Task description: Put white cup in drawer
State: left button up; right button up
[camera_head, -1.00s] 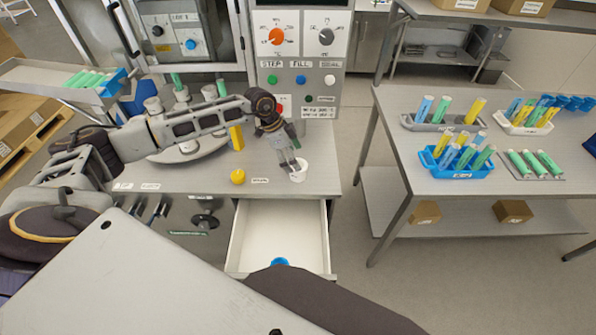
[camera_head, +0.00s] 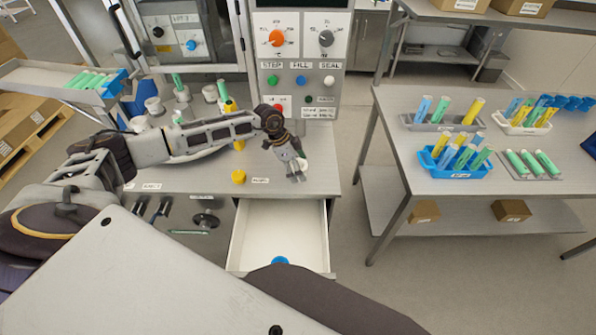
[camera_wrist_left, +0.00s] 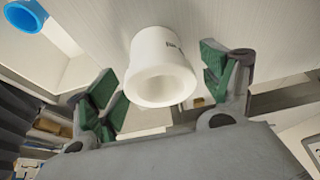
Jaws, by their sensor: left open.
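The white cup (camera_wrist_left: 160,65) is in the left wrist view with its round opening toward the camera. It sits between the two green-padded fingers of my left gripper (camera_wrist_left: 163,82), which are spread with gaps on both sides. In the head view, my left gripper (camera_head: 297,177) is over the right front part of the counter and hides most of the cup (camera_head: 304,163). The white drawer (camera_head: 245,240) below the counter is pulled open, with a blue ring-shaped thing (camera_head: 280,261) inside it. My right gripper is not in view.
A yellow round thing (camera_head: 238,177) stands on the counter (camera_head: 200,180) left of the gripper. A control panel (camera_head: 300,60) rises behind. A side table (camera_head: 400,160) with racks of coloured tubes stands to the right, across a gap of clear floor.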

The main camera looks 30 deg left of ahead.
pick_arm(q)
jog(key=shift+c, duration=0.4)
jog(key=c, duration=1.2)
jog(key=shift+r, duration=0.2)
notch_tip(320, 180, up, 10)
jog(key=b, duration=0.1)
jog(key=shift+f, duration=0.15)
